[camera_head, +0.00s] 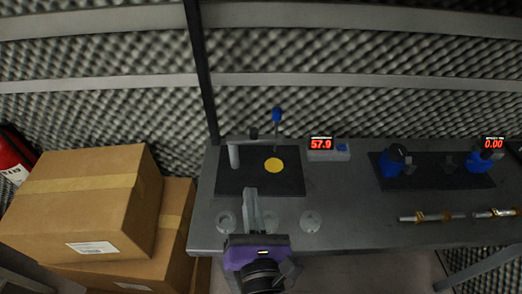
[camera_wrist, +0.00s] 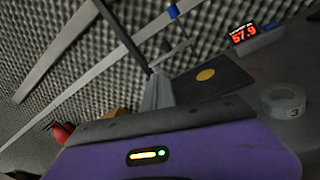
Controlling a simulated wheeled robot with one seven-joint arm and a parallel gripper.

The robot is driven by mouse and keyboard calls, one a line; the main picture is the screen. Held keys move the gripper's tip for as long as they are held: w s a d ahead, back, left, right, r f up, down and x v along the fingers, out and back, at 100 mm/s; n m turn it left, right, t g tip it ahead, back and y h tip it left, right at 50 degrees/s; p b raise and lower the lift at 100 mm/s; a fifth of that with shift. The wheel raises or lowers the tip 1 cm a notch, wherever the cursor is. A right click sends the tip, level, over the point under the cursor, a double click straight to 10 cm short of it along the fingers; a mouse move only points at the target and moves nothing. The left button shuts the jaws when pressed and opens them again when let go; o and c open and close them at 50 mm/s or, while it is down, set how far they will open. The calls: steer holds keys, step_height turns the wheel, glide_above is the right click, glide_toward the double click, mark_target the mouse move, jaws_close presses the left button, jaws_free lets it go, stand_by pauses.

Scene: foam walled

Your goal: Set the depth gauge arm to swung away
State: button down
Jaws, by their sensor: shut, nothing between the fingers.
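The depth gauge stands on a dark plate (camera_head: 240,185) at the left of the bench. Its grey post (camera_head: 233,156) carries a level gauge arm (camera_head: 255,137) reaching right to an upright probe with a blue top (camera_head: 277,115). The arm's end is above or just behind a yellow disc (camera_head: 273,165). In the wrist view the disc (camera_wrist: 205,74) and blue top (camera_wrist: 173,11) also show. My gripper (camera_head: 250,191) is shut and empty, at the plate's front edge in the picture, apart from the arm as far as I can tell. Its fingers partly hide the post in the wrist view.
A red display (camera_head: 320,143) reads 57.9 beside the plate. Clear round pieces (camera_head: 311,221) lie along the bench front. Blue-topped devices (camera_head: 394,160) and metal rods (camera_head: 432,216) are at right. A dark upright bar (camera_head: 200,70) rises behind; cardboard boxes (camera_head: 85,205) stand left.

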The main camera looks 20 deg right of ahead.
mark_target(261, 140)
steer(key=shift+s+d+f+n+h, duration=0.1)
steer(key=shift+s+d+n+h, duration=0.15)
steer(key=shift+d+n+h, duration=0.65)
steer(key=shift+d+f+n, duration=0.1)
steer(key=shift+d+n, duration=0.25)
steer(key=shift+n, duration=0.15)
steer(key=x, duration=0.4)
steer(key=p+x, duration=0.1)
steer(key=x, duration=0.8)
steer(key=shift+w+d+f+p, duration=0.2)
steer(key=shift+w+f+p, duration=0.1)
steer(key=shift+w, duration=0.1)
